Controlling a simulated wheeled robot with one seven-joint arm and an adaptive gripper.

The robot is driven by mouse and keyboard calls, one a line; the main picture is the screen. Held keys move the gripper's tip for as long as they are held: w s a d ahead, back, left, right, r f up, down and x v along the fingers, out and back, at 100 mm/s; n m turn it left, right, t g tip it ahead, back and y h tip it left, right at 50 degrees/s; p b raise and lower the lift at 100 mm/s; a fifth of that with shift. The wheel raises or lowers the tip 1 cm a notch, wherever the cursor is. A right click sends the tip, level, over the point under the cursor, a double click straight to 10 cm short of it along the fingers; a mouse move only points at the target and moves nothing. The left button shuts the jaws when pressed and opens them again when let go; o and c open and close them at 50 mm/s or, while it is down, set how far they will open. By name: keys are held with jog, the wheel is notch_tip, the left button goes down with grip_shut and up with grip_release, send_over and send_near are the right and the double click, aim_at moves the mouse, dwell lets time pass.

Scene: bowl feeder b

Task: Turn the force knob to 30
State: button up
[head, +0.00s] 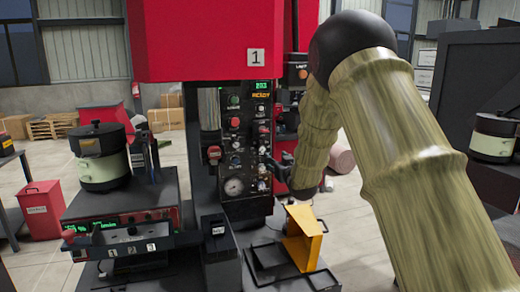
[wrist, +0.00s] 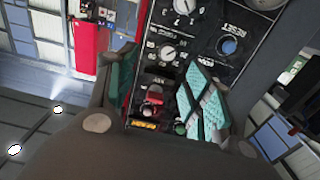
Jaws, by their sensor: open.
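The black control panel (head: 236,150) stands upright under the red machine head. It carries several small knobs, a round gauge (head: 233,187), a red button (head: 214,152) and a green display (head: 262,86) above a yellow READY text. My gripper (head: 280,172) is at the panel's lower right edge. In the wrist view my gripper (wrist: 160,86) is open, with teal-padded fingers either side of part of the panel.
A yellow chute (head: 303,238) stands below my gripper. A bowl feeder (head: 102,155) sits on a bench at left, and a dark box (head: 219,243) stands before the panel. A red bin (head: 40,209) is on the floor at far left.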

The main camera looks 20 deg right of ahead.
aim_at(263, 150)
jog(key=w+p, duration=0.1)
jog(key=w, duration=0.2)
jog(key=w+a+p, duration=0.1)
jog(key=w, duration=0.2)
jog(key=w+p, duration=0.1)
jog(key=w, duration=0.2)
jog(key=shift+w+a+r, duration=0.15)
jog(key=shift+w+a, duration=0.2)
jog(key=shift+a, duration=0.05)
jog(key=shift+w+p, duration=0.35)
jog(key=shift+w, duration=0.4)
jog(key=shift+c, duration=0.2)
jog(key=c, duration=1)
jog(key=shift+d, duration=0.2)
jog(key=shift+a, duration=0.1)
